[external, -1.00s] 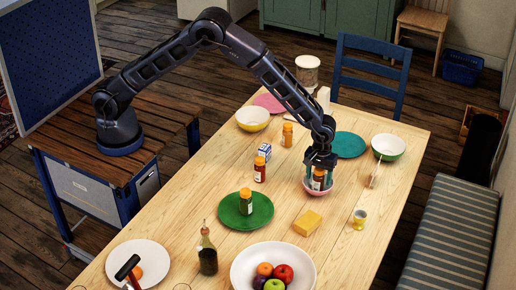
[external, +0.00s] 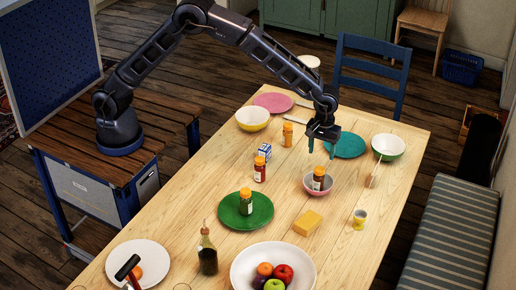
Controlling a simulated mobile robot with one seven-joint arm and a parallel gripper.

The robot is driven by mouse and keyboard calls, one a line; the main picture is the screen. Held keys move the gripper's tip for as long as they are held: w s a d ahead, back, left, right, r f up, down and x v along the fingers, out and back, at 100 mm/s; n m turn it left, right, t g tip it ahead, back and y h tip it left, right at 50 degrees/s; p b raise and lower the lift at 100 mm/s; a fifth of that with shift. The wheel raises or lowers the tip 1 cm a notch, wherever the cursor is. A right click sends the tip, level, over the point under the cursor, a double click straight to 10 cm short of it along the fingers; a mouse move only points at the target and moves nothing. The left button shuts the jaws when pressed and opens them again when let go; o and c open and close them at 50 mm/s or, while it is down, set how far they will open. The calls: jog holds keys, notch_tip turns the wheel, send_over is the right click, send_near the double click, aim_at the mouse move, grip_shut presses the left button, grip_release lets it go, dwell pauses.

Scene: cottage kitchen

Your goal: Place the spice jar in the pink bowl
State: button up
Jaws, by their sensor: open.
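The pink bowl (external: 310,191) stands on the right part of the wooden table. A spice jar (external: 319,177) with an orange lid stands in it, close to upright. My gripper (external: 321,155) is open and empty, above and just behind the bowl, apart from the jar. Similar orange-lidded jars stand elsewhere: one on the green plate (external: 245,201), one on the table (external: 260,169) near the small blue-and-white box, and one farther back (external: 287,134).
A yellow sponge (external: 307,223) and an egg cup (external: 359,219) stand in front of the bowl. A teal plate (external: 348,145) and a green-and-white bowl (external: 388,147) lie behind. A fruit bowl (external: 240,272) and an oil bottle (external: 207,252) are at the front.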

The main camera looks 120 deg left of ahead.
jog(key=s+d+r+m+t, duration=0.1)
jog(key=s+d+r+m, duration=0.4)
jog(key=s+r, duration=0.75)
jog(key=s+d+r+m+t, duration=0.1)
jog(key=s+d+r+m, duration=0.35)
jog(key=s+r, duration=0.75)
jog(key=s+d+m+t, duration=0.1)
jog(key=s+d+m, duration=0.1)
jog(key=s, duration=0.8)
jog(key=s+d+r+m, duration=0.1)
jog(key=s+d+m, duration=0.2)
jog(key=s, duration=0.6)
jog(key=s+d+r+m+t, duration=0.1)
jog(key=s+d+m, duration=0.2)
jog(key=s, duration=0.7)
jog(key=shift+s+d+t, duration=0.3)
